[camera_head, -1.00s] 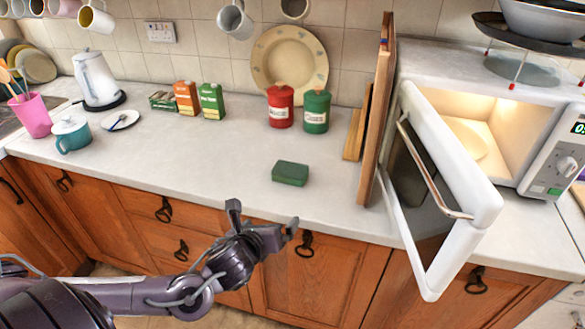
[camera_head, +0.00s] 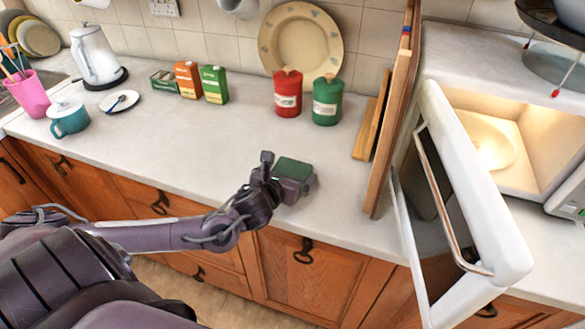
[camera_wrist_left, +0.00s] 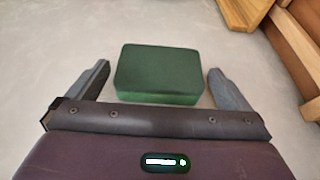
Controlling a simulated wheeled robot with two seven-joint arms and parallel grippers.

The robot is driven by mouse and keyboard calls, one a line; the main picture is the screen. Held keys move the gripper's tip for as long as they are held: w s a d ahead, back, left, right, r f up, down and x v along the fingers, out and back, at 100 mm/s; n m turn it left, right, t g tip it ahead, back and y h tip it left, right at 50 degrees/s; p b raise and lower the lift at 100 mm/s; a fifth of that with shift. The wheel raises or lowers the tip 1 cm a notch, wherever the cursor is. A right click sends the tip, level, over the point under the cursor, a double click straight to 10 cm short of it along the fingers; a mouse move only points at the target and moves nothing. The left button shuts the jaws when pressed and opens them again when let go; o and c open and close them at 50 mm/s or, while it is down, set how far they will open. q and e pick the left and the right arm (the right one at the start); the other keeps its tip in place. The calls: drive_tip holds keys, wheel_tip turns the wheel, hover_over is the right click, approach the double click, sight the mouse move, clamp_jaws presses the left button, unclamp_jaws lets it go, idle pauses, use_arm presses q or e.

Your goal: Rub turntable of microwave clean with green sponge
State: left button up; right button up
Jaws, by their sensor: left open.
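The green sponge (camera_head: 293,168) lies flat on the pale counter, close to the front edge. My left gripper (camera_head: 287,170) is open at the sponge. In the left wrist view the sponge (camera_wrist_left: 158,72) sits just ahead of and between the two spread fingers (camera_wrist_left: 158,88), with a gap on each side. The microwave (camera_head: 520,120) stands at the right with its door (camera_head: 470,180) swung open. Its pale turntable (camera_head: 490,145) shows inside the lit cavity, partly cut off by the door. My right gripper is not in view.
Upright wooden boards (camera_head: 394,120) stand between the sponge and the microwave door. Red (camera_head: 288,95) and green (camera_head: 326,100) canisters stand behind the sponge. A kettle (camera_head: 95,55), teal pot (camera_head: 68,117) and pink cup (camera_head: 28,93) are at the left. The counter around the sponge is clear.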

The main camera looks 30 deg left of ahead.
sight(291, 170)
use_arm(q)
drive_tip(key=x, duration=0.3)
drive_tip(key=shift+w, duration=0.1)
drive_tip(key=c, duration=0.8)
drive_tip(key=shift+o, duration=0.2)
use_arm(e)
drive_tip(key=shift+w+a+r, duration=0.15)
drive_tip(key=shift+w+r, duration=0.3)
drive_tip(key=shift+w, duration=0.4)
use_arm(q)
drive_tip(key=shift+r, duration=0.1)
wheel_tip(291, 170, up, 9)
drive_tip(key=shift+f+p, duration=0.15)
drive_tip(key=shift+p, duration=0.15)
wheel_tip(291, 170, up, 11)
drive_tip(key=p, duration=0.3)
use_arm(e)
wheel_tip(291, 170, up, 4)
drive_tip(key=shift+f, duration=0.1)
